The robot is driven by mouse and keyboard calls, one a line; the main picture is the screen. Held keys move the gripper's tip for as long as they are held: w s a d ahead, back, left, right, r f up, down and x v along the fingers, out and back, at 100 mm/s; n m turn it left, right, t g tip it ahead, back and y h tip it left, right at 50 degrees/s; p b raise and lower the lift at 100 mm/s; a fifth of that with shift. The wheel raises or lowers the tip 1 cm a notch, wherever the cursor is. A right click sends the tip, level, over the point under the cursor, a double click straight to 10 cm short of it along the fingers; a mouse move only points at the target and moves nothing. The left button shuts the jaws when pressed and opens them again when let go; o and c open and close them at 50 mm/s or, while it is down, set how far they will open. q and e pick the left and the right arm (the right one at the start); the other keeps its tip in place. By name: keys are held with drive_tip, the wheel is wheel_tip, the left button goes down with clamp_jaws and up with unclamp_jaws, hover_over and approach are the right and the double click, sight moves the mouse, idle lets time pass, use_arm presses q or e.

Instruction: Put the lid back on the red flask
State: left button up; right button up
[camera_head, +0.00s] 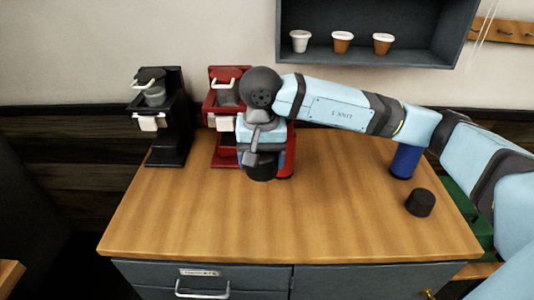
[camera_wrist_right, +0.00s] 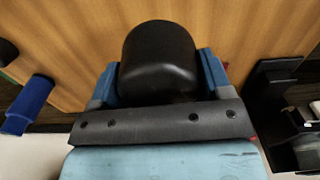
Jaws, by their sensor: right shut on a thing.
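My right gripper (camera_head: 260,150) points down in front of the red brewer. It is shut on a black lid (camera_head: 260,171). In the right wrist view the black lid (camera_wrist_right: 160,62) sits between the two blue fingers. A red shape (camera_head: 289,160), which looks like the red flask, shows just right of and behind the gripper; most of it is hidden, and I cannot tell whether the held lid touches it. A second black lid-like cylinder (camera_head: 420,203) lies on the table at the right. My left gripper is not in view.
A black brewer (camera_head: 165,135) and a red brewer (camera_head: 222,115) stand along the back of the wooden table (camera_head: 220,220). A blue flask (camera_head: 404,161) stands at the right under my arm. A wall shelf (camera_head: 350,55) holds three cups. The table's front is clear.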

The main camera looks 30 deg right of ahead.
drive_tip(key=n, duration=0.5)
drive_tip(key=shift+a+f+n, duration=0.2)
drive_tip(key=shift+a+n, duration=0.2)
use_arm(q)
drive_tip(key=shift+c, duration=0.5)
